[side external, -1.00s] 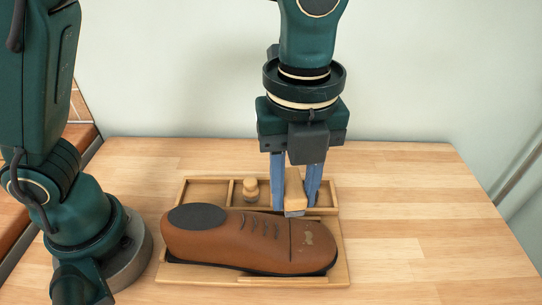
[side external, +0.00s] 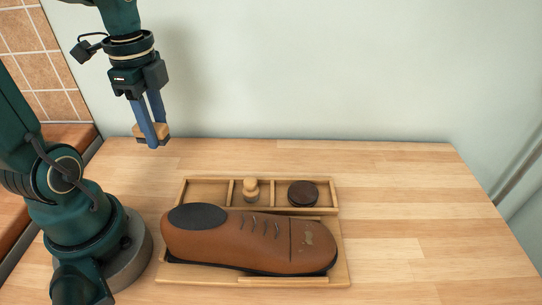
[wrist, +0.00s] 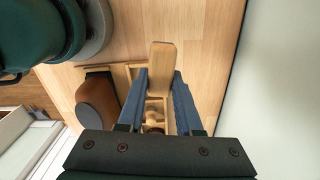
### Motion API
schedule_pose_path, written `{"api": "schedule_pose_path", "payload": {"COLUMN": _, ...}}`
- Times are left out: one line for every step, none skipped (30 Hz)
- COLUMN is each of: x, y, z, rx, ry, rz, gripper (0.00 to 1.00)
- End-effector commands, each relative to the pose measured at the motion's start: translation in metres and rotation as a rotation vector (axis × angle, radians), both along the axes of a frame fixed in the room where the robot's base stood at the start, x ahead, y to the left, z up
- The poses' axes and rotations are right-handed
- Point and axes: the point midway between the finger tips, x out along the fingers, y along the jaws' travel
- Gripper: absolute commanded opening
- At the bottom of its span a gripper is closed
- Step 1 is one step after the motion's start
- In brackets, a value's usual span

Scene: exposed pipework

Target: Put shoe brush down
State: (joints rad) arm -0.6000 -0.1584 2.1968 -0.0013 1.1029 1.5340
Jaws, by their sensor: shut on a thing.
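The shoe brush (side external: 150,131) has a light wooden body with a dark underside. My gripper (side external: 154,139) is shut on it, with the blue fingers on either side, and holds it in the air over the back left of the table. The brush also shows in the wrist view (wrist: 162,68), its wooden top sticking out beyond the fingers (wrist: 160,95). A brown shoe (side external: 250,240) with a black sole lies on a wooden tray (side external: 343,270) below and to the right of my gripper.
Behind the shoe, the tray has a row of compartments. The left one (side external: 206,192) is empty, the middle one holds a small wooden knobbed piece (side external: 250,189), and the right one a dark round tin (side external: 303,193). The table's right side (side external: 430,210) is clear. A wall (side external: 300,70) stands behind.

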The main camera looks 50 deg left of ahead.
Motion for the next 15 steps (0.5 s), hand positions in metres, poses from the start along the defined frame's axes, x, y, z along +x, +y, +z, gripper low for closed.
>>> {"api": "schedule_pose_path", "payload": {"x": -0.005, "y": 0.006, "z": 0.001, "rx": 0.001, "ry": -0.002, "rz": 0.048, "gripper": 0.00}}
{"api": "schedule_pose_path", "payload": {"x": -0.007, "y": 0.009, "z": 0.002, "rx": 0.001, "ry": -0.002, "rz": 0.068, "gripper": 0.00}}
{"api": "schedule_pose_path", "payload": {"x": -0.009, "y": 0.013, "z": 0.003, "rx": 0.001, "ry": -0.002, "rz": 0.092, "gripper": 0.00}}
{"api": "schedule_pose_path", "payload": {"x": -0.009, "y": 0.015, "z": 0.003, "rx": 0.001, "ry": -0.002, "rz": 0.106, "gripper": 0.00}}
{"api": "schedule_pose_path", "payload": {"x": -0.010, "y": 0.018, "z": 0.004, "rx": 0.001, "ry": -0.002, "rz": 0.119, "gripper": 0.00}}
{"api": "schedule_pose_path", "payload": {"x": -0.011, "y": 0.020, "z": 0.004, "rx": 0.000, "ry": -0.001, "rz": 0.131, "gripper": 0.00}}
{"api": "schedule_pose_path", "payload": {"x": -0.011, "y": 0.020, "z": 0.004, "rx": 0.000, "ry": 0.000, "rz": 0.138, "gripper": 0.00}}
{"api": "schedule_pose_path", "payload": {"x": -0.011, "y": 0.020, "z": 0.004, "rx": 0.000, "ry": 0.000, "rz": 0.143, "gripper": 0.00}}
{"api": "schedule_pose_path", "payload": {"x": -0.011, "y": 0.019, "z": 0.003, "rx": -0.001, "ry": 0.001, "rz": 0.145, "gripper": 0.00}}
{"api": "schedule_pose_path", "payload": {"x": -0.010, "y": 0.017, "z": 0.001, "rx": -0.001, "ry": 0.002, "rz": 0.145, "gripper": 0.00}}
{"api": "schedule_pose_path", "payload": {"x": -0.009, "y": 0.014, "z": -0.001, "rx": -0.002, "ry": 0.003, "rz": 0.144, "gripper": 0.00}}
{"api": "schedule_pose_path", "payload": {"x": -0.007, "y": 0.010, "z": -0.004, "rx": -0.002, "ry": 0.003, "rz": 0.142, "gripper": 0.00}}
{"api": "schedule_pose_path", "payload": {"x": -0.005, "y": 0.006, "z": -0.006, "rx": -0.003, "ry": 0.004, "rz": 0.140, "gripper": 0.00}}
{"api": "schedule_pose_path", "payload": {"x": -0.003, "y": 0.001, "z": -0.009, "rx": -0.003, "ry": 0.004, "rz": 0.139, "gripper": 0.00}}
{"api": "schedule_pose_path", "payload": {"x": -0.001, "y": -0.005, "z": -0.013, "rx": -0.003, "ry": 0.006, "rz": 0.137, "gripper": 0.00}}
